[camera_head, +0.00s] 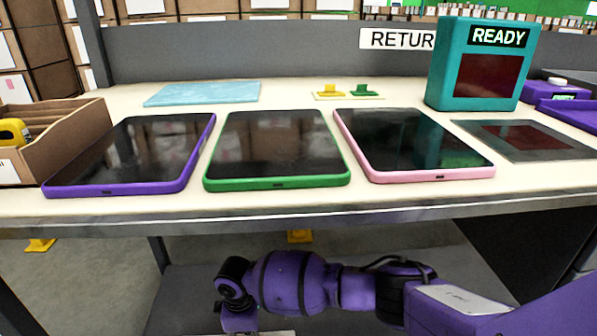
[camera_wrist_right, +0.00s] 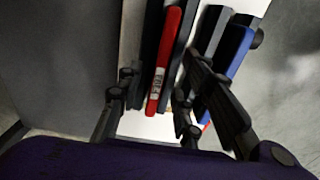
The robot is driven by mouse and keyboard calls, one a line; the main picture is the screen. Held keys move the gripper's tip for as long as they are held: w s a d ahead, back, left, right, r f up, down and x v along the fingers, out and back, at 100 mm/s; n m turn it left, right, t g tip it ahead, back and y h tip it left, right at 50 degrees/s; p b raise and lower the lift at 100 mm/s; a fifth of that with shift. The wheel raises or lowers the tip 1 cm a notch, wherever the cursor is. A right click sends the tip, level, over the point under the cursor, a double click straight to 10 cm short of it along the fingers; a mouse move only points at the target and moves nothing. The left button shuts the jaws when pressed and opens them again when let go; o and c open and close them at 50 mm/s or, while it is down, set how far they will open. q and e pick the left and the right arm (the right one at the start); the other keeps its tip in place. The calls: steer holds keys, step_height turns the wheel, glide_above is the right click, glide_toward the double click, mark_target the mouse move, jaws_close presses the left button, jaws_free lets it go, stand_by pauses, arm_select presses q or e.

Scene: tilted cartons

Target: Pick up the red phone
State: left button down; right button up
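In the right wrist view, the red phone (camera_wrist_right: 166,60) shows as a narrow red edge with a small white label. It stands on edge among dark slabs. My right gripper (camera_wrist_right: 158,82) has its dark fingers spread, one to the left of the red phone and one to the right. A gap shows on both sides of the phone. I cannot tell how deep the fingers reach around it. No red phone shows in the head view. There a purple arm of mine lies below the table edge, its gripper not clearly visible. My left gripper is not in view.
A blue-edged slab (camera_wrist_right: 241,52) stands right of the right finger. On the table (camera_head: 300,207) lie purple (camera_head: 140,155), green (camera_head: 278,145) and pink (camera_head: 405,145) tablets. A carton (camera_head: 70,135) stands left, a teal READY box (camera_head: 480,65) back right.

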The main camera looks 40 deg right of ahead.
steer(key=shift+w+a+f, duration=0.1)
steer(key=shift+w+f, duration=0.1)
steer(key=shift+f, duration=0.35)
steer(key=shift+r, duration=0.1)
steer(key=shift+c, duration=0.6)
jaws_close()
